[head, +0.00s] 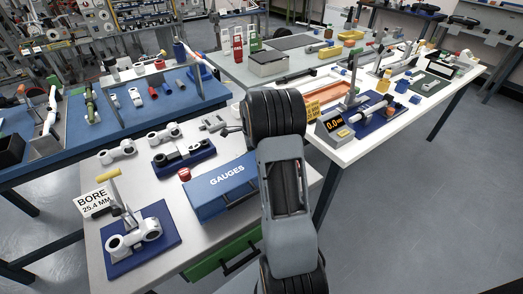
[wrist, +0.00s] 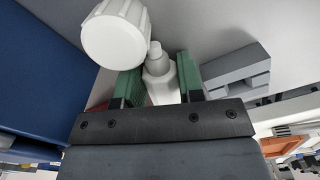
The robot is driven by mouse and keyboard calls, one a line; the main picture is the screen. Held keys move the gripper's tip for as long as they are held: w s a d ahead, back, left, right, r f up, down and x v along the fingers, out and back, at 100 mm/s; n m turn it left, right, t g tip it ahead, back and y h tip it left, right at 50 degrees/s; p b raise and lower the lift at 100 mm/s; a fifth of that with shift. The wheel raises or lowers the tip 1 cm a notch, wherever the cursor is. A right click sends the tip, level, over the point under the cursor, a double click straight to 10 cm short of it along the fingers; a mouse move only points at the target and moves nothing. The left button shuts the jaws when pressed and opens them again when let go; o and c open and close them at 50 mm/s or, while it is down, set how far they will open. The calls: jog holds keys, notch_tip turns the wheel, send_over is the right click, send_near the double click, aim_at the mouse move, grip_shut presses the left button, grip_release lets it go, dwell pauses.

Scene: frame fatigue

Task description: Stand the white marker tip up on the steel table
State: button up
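The white marker (wrist: 161,85) shows in the wrist view between the two green finger pads of my gripper (wrist: 160,78). Its pale, narrower stepped end points toward the top of the picture, and its lower part is hidden behind the gripper's dark crossbar. Both pads appear to touch its sides, with no clear gap. I cannot tell whether it touches the surface below. In the head view my arm hides the gripper and the marker. The grey-topped table (head: 101,247) in front looks like the steel table.
A large white ribbed round piece (wrist: 115,35) is close beside the marker. A blue "GAUGES" box (head: 223,188) stands left of my arm. A grey slotted block (wrist: 235,70) is right of the fingers. Fixtures (head: 140,240) occupy the table's left part.

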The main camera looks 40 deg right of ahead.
jog(key=c, duration=0.5)
jog(key=shift+o, duration=0.2)
jog(key=shift+r, duration=0.15)
jog(key=shift+r, duration=0.5)
notch_tip(320, 180, up, 2)
jog(key=shift+s+d+r, duration=0.1)
jog(key=shift+r, duration=0.15)
jog(key=s+d+r, duration=0.7)
jog(key=s+r, duration=0.2)
jog(key=s, duration=0.3)
jog(key=shift+r, duration=0.15)
